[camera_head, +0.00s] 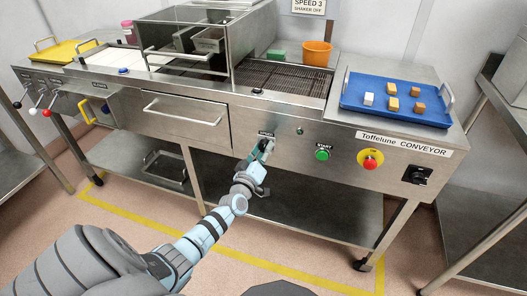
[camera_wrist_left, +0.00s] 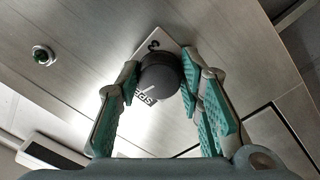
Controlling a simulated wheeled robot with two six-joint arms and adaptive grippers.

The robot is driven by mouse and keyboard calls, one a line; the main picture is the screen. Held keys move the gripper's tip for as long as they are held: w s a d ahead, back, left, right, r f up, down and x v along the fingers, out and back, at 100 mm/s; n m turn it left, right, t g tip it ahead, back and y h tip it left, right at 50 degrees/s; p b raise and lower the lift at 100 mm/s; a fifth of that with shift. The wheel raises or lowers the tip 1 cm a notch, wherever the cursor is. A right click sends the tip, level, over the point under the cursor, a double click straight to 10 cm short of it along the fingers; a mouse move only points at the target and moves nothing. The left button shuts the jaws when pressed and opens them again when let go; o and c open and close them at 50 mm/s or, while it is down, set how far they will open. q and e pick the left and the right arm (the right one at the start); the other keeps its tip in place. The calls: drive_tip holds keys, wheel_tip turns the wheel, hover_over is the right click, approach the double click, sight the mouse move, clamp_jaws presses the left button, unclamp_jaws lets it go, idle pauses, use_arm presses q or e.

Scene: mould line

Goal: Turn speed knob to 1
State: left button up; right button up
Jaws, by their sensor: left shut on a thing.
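The speed knob (camera_wrist_left: 159,77) is a round dark knob with a light pointer line, on the steel front panel. A white label plate (camera_wrist_left: 150,98) behind it shows part of the word SPEED and a 3. My left gripper (camera_wrist_left: 160,80) is shut on the knob, with a green finger on each side. In the head view my left gripper (camera_head: 262,152) reaches the panel and mostly hides the knob. A sign on the wall (camera_head: 308,6) reads SPEED 3, SHAKER OFF. My right gripper is not in view.
A green start button (camera_head: 322,154) and a red stop button on yellow (camera_head: 370,160) sit right of the knob. A black rotary switch (camera_head: 417,175) is farther right. A blue tray (camera_head: 360,107) with several small blocks and an orange bucket (camera_head: 316,53) stand on top.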

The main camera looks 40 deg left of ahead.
use_arm(q)
drive_tip(key=shift+d+n, duration=0.1)
drive_tip(key=shift+n, duration=1.2)
drive_tip(key=o, duration=1.2)
drive_tip(key=shift+c, duration=0.2)
drive_tip(key=v, duration=1.2)
drive_tip(key=shift+f, duration=0.1)
